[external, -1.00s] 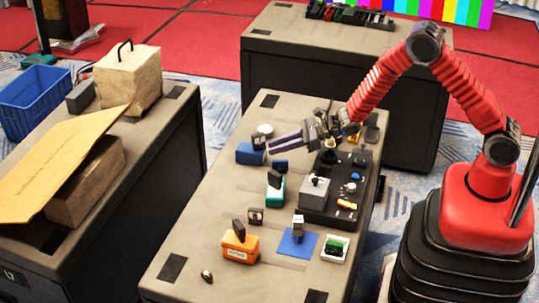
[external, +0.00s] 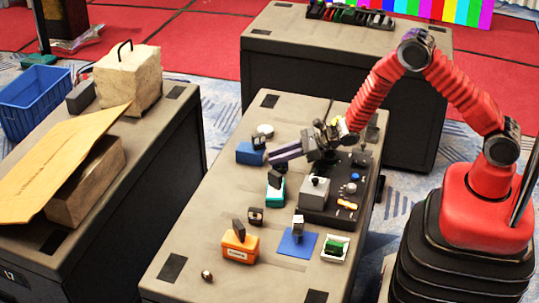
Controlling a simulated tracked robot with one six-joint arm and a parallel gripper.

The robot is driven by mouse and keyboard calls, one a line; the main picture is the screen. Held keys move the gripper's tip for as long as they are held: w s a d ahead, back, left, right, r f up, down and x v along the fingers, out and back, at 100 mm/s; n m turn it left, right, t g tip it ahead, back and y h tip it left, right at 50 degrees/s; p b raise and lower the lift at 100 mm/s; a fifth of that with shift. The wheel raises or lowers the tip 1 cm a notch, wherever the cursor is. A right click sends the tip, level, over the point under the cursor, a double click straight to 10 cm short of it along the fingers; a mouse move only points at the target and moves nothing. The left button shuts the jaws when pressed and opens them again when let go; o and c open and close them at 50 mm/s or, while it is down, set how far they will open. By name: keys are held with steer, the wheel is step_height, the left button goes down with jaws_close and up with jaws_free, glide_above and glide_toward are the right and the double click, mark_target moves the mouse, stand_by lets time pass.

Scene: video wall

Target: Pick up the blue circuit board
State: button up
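My gripper (external: 287,151) reaches left over the middle table from the control box, its long grey-purple fingers low and close to the tabletop. A small dark blue piece (external: 279,167) shows just under and in front of the fingers, partly hidden by them; it may be the blue circuit board. I cannot tell whether the fingers touch it, or whether they are open or shut. A flat blue square (external: 292,246) lies nearer the front with a small grey block standing on it. A green board (external: 335,247) sits in a white tray.
A blue box (external: 249,154) is left of my fingers, a teal holder (external: 275,191) in front. A black control panel (external: 325,213) with a grey box lies to the right. An orange box (external: 240,246) stands nearer the front. The table's left front is mostly clear.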

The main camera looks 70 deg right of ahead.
steer(key=shift+f, duration=0.55)
step_height(320, 180, down, 2)
steer(key=shift+f, duration=0.1)
steer(key=shift+x, duration=1.05)
steer(key=shift+w+a, duration=0.1)
steer(key=shift+w, duration=0.3)
steer(key=shift+c, duration=0.6)
jaws_close()
